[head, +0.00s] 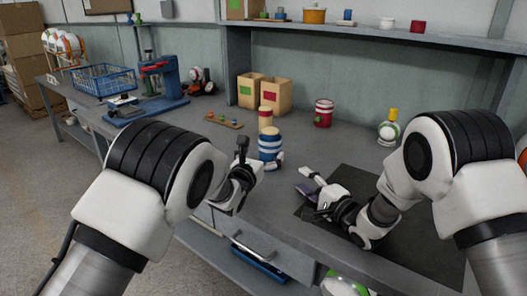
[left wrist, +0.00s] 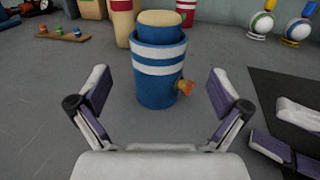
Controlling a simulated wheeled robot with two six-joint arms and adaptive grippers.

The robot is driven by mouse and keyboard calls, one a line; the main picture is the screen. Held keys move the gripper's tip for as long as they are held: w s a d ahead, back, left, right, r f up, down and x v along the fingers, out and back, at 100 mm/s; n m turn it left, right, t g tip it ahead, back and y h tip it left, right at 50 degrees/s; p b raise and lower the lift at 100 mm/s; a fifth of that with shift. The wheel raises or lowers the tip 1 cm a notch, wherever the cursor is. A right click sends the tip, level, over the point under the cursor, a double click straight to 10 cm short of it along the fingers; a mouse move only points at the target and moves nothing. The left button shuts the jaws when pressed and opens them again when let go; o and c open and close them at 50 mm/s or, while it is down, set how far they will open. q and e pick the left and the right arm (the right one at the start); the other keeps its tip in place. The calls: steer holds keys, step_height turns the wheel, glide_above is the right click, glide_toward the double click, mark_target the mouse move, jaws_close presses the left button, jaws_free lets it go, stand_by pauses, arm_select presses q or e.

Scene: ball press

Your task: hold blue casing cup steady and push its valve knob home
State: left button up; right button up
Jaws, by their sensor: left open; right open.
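The blue casing cup (head: 269,150) stands upright on the workbench, with white stripes and a tan top. It also shows in the left wrist view (left wrist: 155,88). Its orange valve knob (left wrist: 186,87) sticks out from the cup's right side, apart from the right-hand finger. My left gripper (head: 260,160) is open at the cup, its fingers to either side in the left wrist view (left wrist: 161,78). I see no finger touching the cup. My right gripper (head: 306,182) is open and empty, low over the bench to the right of the cup. The knob is not clear in the head view.
A red striped cup (head: 323,113) and a tan-and-red cup (head: 266,114) stand behind. A green-and-white ball on a stand (head: 388,132) is at the right. A tray of small knobs (head: 224,120) lies at left. A dark mat (head: 430,243) lies under my right arm.

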mark_target(271, 142)
arm_select(q)
steer(key=x, duration=0.7)
steer(key=shift+w+f, duration=0.1)
steer(key=shift+w, duration=0.15)
steer(key=c, duration=1.3)
arm_select(e)
steer(key=shift+r, duration=0.15)
steer(key=c, duration=0.7)
arm_select(q)
steer(key=shift+s, duration=0.1)
arm_select(e)
steer(key=s+d+r+g, duration=0.1)
steer(key=s+d+r+g+h, duration=0.1)
steer(key=s+d+r+n+g+h, duration=0.1)
steer(key=s, duration=0.1)
steer(key=shift+r, duration=0.25)
jaws_close()
steer(key=shift+w+a+f, duration=0.1)
steer(key=shift+w, duration=0.05)
